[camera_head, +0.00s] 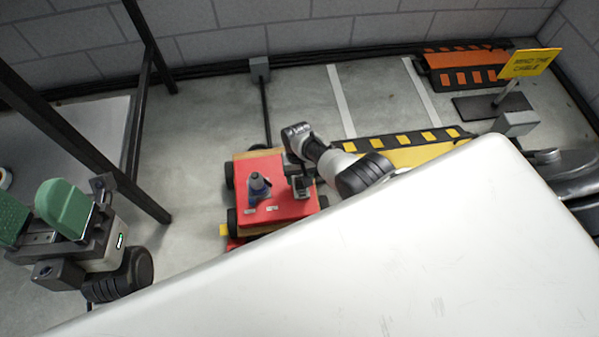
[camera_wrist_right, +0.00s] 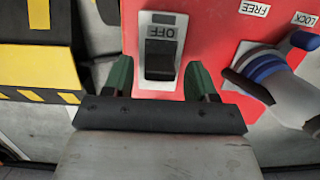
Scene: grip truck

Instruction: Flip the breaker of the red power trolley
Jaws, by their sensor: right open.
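The red power trolley (camera_head: 262,166) stands on the floor, partly behind the white surface. The breaker (camera_wrist_right: 160,62) is a black rocker on a light plate, with OFF readable above it in the right wrist view. My right gripper (camera_wrist_right: 160,82) is open, its green fingers on either side of the breaker; contact cannot be told. In the head view my right gripper (camera_head: 301,187) is over the trolley's right part, fingers mostly hidden. My left gripper (camera_head: 38,216) is open and empty at the far left, away from the trolley.
A blue-banded grey connector (camera_wrist_right: 275,80) stands right of the breaker, beside FREE and LOCK labels. A large white surface (camera_head: 400,260) fills the lower right. A yellow-black cable ramp (camera_head: 405,157) lies right of the trolley. A dark metal frame (camera_head: 80,140) stands left.

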